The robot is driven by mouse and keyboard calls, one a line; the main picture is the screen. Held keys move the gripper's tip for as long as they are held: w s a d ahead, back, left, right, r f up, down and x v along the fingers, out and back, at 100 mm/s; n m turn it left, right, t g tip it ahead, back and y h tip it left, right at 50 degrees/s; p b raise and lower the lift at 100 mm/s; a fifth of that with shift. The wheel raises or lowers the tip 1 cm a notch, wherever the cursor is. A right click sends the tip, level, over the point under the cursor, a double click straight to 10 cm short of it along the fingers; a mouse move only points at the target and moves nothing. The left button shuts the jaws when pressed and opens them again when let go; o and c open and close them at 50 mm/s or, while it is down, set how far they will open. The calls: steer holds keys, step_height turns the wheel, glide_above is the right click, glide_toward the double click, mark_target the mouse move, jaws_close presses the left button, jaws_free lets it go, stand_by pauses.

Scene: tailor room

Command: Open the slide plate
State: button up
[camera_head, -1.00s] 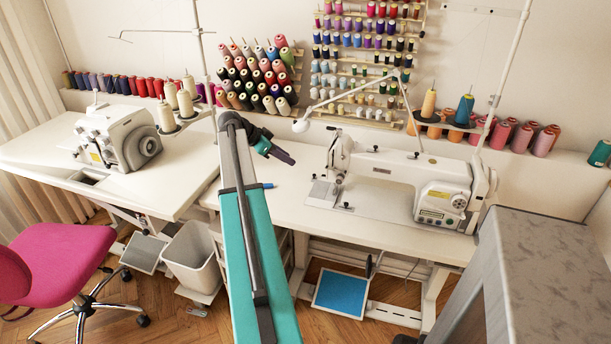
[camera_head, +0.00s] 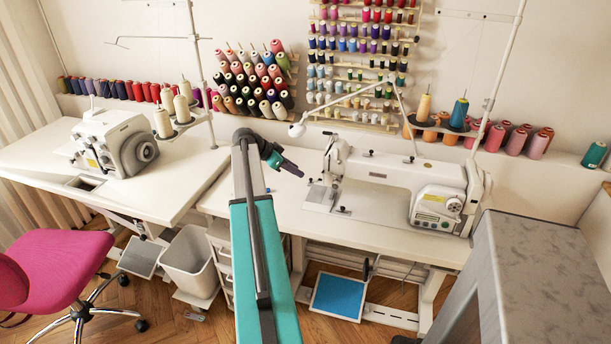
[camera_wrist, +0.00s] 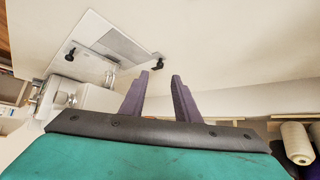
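The white sewing machine (camera_head: 395,185) stands on the right-hand table, with the metal slide plate (camera_head: 319,198) flat at the left end of its bed. In the wrist view, a grey plate (camera_wrist: 122,43) lies in the tabletop at the upper left, with small black fittings near it. My gripper (camera_head: 298,171) is above the table, left of and behind the plate, apart from it. In the wrist view its two purple fingers (camera_wrist: 160,74) are spread with nothing between them. The fingertips point toward the tabletop just right of the grey plate.
A thin lamp arm (camera_head: 350,97) reaches over the machine. Thread cones line the wall behind. A second machine (camera_head: 115,145) stands on the left table, and a grey cabinet (camera_head: 530,260) is at the right front.

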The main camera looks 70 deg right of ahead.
mark_target(315, 190)
steer(key=shift+p+x, duration=0.6)
steer(key=shift+x, duration=2.85)
jaws_close()
